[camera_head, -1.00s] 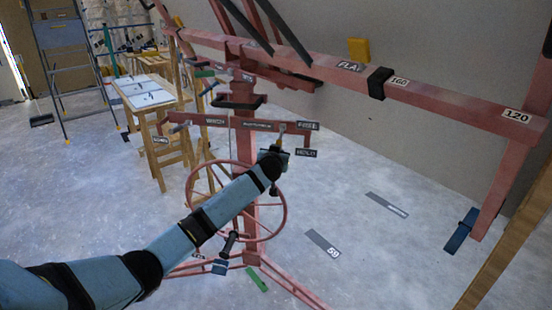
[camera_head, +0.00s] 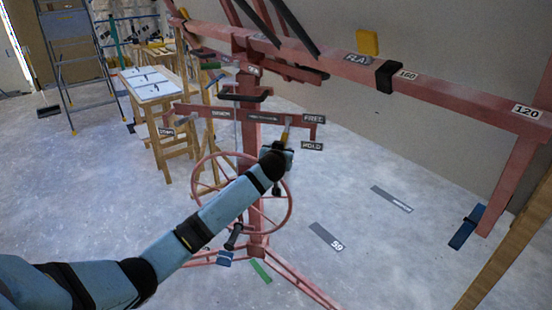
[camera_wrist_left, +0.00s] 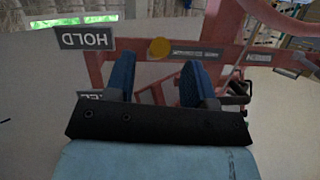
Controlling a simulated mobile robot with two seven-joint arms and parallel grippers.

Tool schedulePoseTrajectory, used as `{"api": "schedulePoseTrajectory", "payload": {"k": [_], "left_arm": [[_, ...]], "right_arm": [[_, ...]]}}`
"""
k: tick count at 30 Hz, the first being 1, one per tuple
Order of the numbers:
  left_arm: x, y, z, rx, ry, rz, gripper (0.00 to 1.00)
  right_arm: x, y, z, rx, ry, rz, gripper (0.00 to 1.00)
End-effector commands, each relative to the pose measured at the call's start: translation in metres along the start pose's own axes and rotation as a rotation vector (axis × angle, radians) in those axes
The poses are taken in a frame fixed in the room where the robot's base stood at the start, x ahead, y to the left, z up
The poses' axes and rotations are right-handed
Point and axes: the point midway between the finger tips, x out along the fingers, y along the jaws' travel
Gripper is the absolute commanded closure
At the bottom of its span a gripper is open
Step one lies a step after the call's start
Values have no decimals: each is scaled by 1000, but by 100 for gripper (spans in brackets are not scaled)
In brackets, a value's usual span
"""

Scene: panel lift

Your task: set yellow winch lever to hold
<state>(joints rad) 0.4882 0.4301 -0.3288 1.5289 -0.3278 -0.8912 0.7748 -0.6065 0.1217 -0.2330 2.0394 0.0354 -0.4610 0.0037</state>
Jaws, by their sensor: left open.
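The yellow winch lever (camera_head: 285,135) is on the red crossbar of the panel lift, beside the FREE sign (camera_head: 314,119) and above the HOLD sign (camera_head: 312,146). Its round yellow end (camera_wrist_left: 159,48) shows in the left wrist view, where the picture is upside down. My left gripper (camera_head: 279,152) is at the lever, just below its visible yellow part. In the left wrist view its two blue fingers (camera_wrist_left: 158,66) are apart, with the yellow end between their tips in the picture. I cannot tell whether they touch it. My right gripper is out of view.
A red handwheel (camera_head: 200,165) is behind my left forearm. The lift's long red beam (camera_head: 450,95) crosses the upper right. A wooden table (camera_head: 150,92) and a stepladder (camera_head: 75,60) stand at the left. Floor at the right front is mostly clear.

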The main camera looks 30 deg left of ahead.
Motion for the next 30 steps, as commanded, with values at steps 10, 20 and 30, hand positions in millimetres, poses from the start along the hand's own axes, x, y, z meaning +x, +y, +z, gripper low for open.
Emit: {"api": "schedulePoseTrajectory", "payload": {"k": [10,20,30], "left_arm": [[-71,0,1,-1,0,1,50],[-86,0,0,-1,-1,-1,50],[-86,0,0,-1,0,-1,50]], "right_arm": [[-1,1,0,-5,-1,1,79],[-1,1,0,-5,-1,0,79],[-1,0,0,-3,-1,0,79]]}}
